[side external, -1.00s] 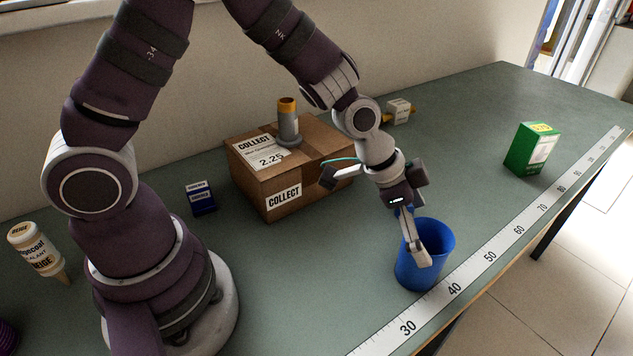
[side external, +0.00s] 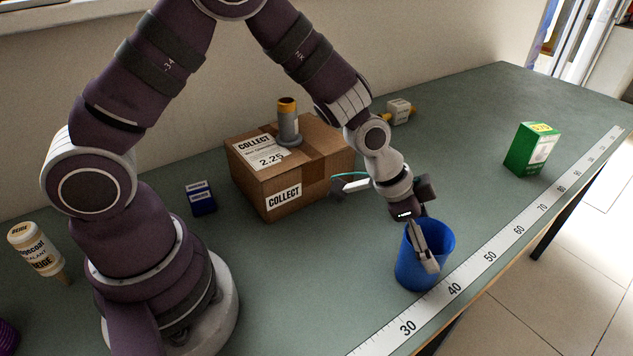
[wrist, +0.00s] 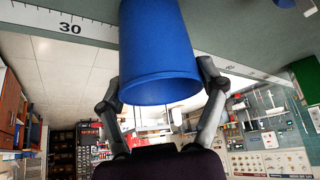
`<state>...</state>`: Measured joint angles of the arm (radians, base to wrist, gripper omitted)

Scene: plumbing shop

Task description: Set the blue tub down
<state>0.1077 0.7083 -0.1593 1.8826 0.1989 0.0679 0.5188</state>
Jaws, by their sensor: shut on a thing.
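The blue tub (side external: 408,267) is upright at the table's front edge, beside the ruler strip. Its base appears to be on the green table top, with no clear gap beneath it. My gripper (side external: 428,262) reaches down at the tub, one finger showing across its near side. In the wrist view the tub (wrist: 160,50) fills the space between the two fingers of my gripper (wrist: 162,82), one at each side near its rim. My gripper is shut on the tub. The tub's inside is mostly hidden.
A cardboard box (side external: 310,190) with a grey and orange cylinder (side external: 288,125) on top stands behind my gripper. A green box (side external: 531,150) is far right, a small blue box (side external: 201,198) left. The ruler strip (side external: 490,257) runs along the front edge. Table right of the tub is clear.

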